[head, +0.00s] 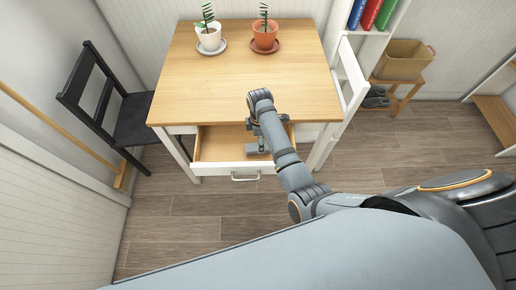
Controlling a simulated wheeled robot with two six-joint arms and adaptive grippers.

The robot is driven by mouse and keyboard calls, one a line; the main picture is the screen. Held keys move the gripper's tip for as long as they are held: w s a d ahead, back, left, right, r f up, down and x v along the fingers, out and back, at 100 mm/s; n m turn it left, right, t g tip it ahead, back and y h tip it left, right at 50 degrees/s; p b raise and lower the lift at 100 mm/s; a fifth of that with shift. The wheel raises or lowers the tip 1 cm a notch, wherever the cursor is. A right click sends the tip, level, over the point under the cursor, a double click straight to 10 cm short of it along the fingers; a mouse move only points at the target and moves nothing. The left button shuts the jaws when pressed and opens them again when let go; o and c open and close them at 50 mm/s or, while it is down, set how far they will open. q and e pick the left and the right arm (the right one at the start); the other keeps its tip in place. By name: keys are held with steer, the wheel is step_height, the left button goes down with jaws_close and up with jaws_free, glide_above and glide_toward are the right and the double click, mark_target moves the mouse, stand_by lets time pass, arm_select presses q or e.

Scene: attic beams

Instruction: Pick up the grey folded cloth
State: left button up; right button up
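I cannot make out the grey folded cloth for certain. The wooden table (215,82) has an open drawer (222,143) at its front. My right arm comes in from the right, and its gripper (257,148) points down into the right part of the drawer. Small grey parts show there, and I cannot tell whether they are only my fingers or also cloth. The arm hides part of the drawer. Whether the gripper is open or shut does not show. My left gripper is out of view.
Two potted plants, one white (209,38) and one terracotta (265,36), stand at the table's back. A black chair (125,117) stands left. At the right are a bookshelf (351,40) and a stool with a tan basket (402,62). The tabletop's front is clear.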

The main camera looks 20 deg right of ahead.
mark_target(252, 149)
steer(key=shift+w+a+f, duration=0.15)
steer(key=shift+f, duration=2.55)
steer(key=c, duration=1.1)
